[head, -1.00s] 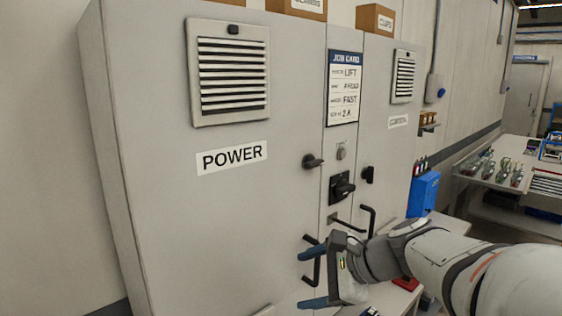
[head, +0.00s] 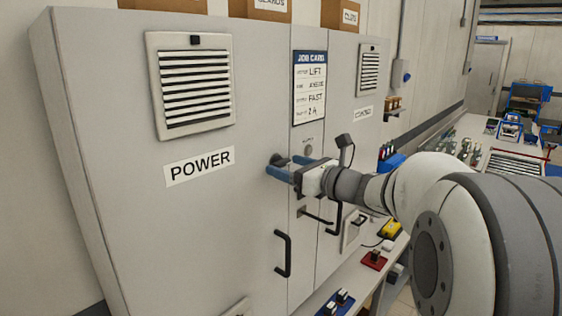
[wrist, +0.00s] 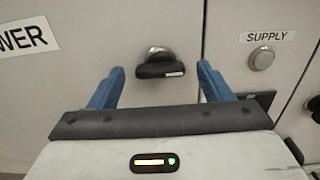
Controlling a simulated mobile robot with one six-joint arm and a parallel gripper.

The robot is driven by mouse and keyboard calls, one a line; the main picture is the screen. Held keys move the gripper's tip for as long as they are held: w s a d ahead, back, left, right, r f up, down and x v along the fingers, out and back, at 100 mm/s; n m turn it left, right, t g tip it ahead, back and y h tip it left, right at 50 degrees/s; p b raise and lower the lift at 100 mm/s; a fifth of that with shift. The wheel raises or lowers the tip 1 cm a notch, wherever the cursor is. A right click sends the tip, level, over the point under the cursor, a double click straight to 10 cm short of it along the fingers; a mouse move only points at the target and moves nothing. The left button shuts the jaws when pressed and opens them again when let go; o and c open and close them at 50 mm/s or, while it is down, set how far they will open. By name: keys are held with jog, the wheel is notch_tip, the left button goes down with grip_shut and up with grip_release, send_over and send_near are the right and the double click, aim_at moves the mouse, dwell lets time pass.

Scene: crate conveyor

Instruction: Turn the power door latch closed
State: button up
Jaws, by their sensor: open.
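The power door latch (wrist: 160,69) is a dark knob handle on a round metal base, on the grey POWER door (head: 190,230). Its handle lies roughly level in the wrist view. In the head view the latch (head: 279,159) is partly hidden by my gripper (head: 281,165). My gripper is open, with one blue finger on each side of the latch in the wrist view. I cannot tell whether a finger touches it. The POWER label (head: 200,166) is to the left of the latch.
A black pull handle (head: 284,254) is below the latch. The SUPPLY button (wrist: 261,59) is to the right. A job card (head: 310,88) hangs above. A bench with a red box (head: 374,260) and a yellow box (head: 390,229) stands at lower right.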

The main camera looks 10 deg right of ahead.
jog(key=shift+w+a, duration=0.35)
jog(key=shift+w, duration=0.1)
jog(key=shift+c, duration=0.2)
jog(key=c, duration=0.9)
jog(key=shift+c, duration=0.2)
